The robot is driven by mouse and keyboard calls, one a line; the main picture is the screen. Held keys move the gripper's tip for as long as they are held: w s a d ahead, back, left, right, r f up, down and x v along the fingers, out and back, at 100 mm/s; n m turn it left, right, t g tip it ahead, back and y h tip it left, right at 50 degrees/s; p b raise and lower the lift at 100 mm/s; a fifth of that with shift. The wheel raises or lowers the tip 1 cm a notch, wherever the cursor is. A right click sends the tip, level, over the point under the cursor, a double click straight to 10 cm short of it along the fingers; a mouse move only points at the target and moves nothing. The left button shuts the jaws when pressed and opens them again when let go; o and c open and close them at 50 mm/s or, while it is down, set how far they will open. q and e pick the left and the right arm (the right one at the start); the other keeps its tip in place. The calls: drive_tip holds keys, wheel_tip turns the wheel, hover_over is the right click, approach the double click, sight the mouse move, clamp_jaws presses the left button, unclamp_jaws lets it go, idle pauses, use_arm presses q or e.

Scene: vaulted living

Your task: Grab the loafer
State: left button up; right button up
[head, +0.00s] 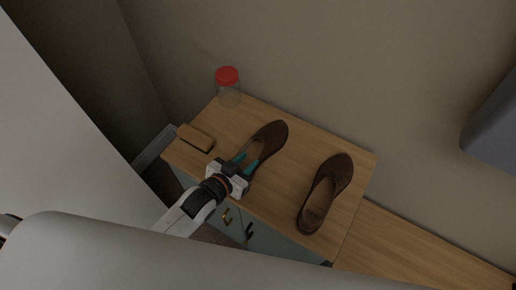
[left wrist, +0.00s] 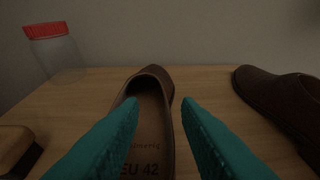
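Two brown loafers rest on a wooden cabinet top. The left loafer (head: 270,139) lies with its toe away from me, and its insole lettering shows in the left wrist view (left wrist: 150,110). The right loafer (head: 325,193) stands apart to the right and is partly cut off in the left wrist view (left wrist: 282,103). My left gripper (head: 244,165) is open at the heel end of the left loafer. Its teal fingers (left wrist: 160,120) are spread to either side of the shoe's opening in the wrist picture. Whether they touch the shoe I cannot tell. My right gripper does not show.
A clear jar with a red lid (head: 228,88) stands at the back left of the cabinet top (head: 285,188). A brown brush-like block (head: 196,137) lies at the left edge. A wall rises behind. Bare wood lies between the two loafers.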

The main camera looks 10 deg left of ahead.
sight(265, 144)
use_arm(q)
drive_tip(key=shift+x, duration=0.8)
drive_tip(key=shift+w+d+r, duration=0.1)
drive_tip(key=shift+w+r, duration=0.05)
drive_tip(key=shift+w, duration=0.15)
drive_tip(key=x, duration=0.1)
drive_tip(key=p+x, duration=0.1)
drive_tip(key=x, duration=0.1)
drive_tip(key=shift+w+d+r+p, duration=0.15)
drive_tip(key=shift+w+r+p, duration=0.15)
drive_tip(key=shift+w, duration=0.1)
drive_tip(key=shift+w+d+f, duration=0.2)
drive_tip(key=shift+w+f, duration=0.1)
drive_tip(key=shift+w, duration=0.15)
drive_tip(key=shift+s, duration=0.1)
clamp_jaws()
